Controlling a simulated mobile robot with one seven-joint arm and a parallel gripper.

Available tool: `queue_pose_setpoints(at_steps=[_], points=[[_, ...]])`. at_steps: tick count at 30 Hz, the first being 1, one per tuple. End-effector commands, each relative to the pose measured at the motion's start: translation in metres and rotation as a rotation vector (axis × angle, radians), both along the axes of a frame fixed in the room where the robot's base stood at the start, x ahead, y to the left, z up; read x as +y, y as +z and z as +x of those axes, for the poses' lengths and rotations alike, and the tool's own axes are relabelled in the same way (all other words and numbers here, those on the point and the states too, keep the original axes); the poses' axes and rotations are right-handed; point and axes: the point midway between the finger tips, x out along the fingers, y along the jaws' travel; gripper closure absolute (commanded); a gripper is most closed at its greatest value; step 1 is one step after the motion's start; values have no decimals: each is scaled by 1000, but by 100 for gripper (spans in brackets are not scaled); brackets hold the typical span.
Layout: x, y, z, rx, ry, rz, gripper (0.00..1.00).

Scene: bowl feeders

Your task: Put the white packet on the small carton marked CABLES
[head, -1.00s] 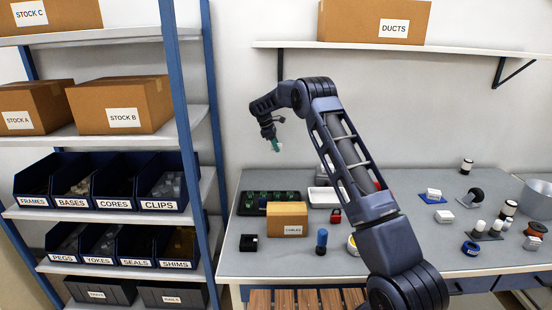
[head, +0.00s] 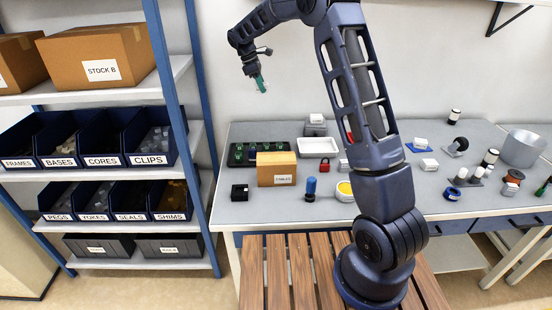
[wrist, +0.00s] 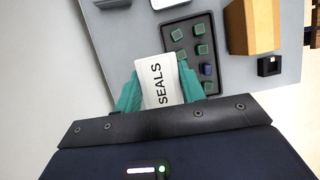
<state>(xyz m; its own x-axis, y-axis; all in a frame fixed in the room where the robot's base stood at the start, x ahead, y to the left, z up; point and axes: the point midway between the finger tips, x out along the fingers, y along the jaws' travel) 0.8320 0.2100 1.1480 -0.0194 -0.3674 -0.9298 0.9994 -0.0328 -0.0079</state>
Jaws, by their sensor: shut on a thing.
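My gripper (head: 261,84) is raised above the back left of the workbench, its green fingers pointing down. In the wrist view, the fingers (wrist: 158,92) are shut on a white packet (wrist: 158,78) printed SEALS. The packet is too small to make out clearly in the head view. The small brown carton marked CABLES (head: 276,165) stands on the left part of the bench, below and a little right of my gripper in the head view. It also shows at the upper right of the wrist view (wrist: 250,25), apart from the packet. Its top looks bare.
A dark tray (head: 240,164) of green pieces lies behind and left of the carton. A black block (head: 240,192), a blue-topped cylinder (head: 311,186), a red padlock (head: 324,165) and a white tray (head: 318,155) are around it. Shelves with bins stand at left.

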Motion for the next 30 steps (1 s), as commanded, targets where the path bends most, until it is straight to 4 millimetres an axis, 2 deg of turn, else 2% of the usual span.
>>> queue_pose_setpoints(at_steps=[1,9,21,27,30], points=[[-1,6,-14,-1,3,1,84],[-8,26,-87,0,13,0,84],[-31,40,-198,-3,28,-8,84],[-44,41,-238,-6,32,-13,84],[-47,40,-250,-7,32,-16,84]])
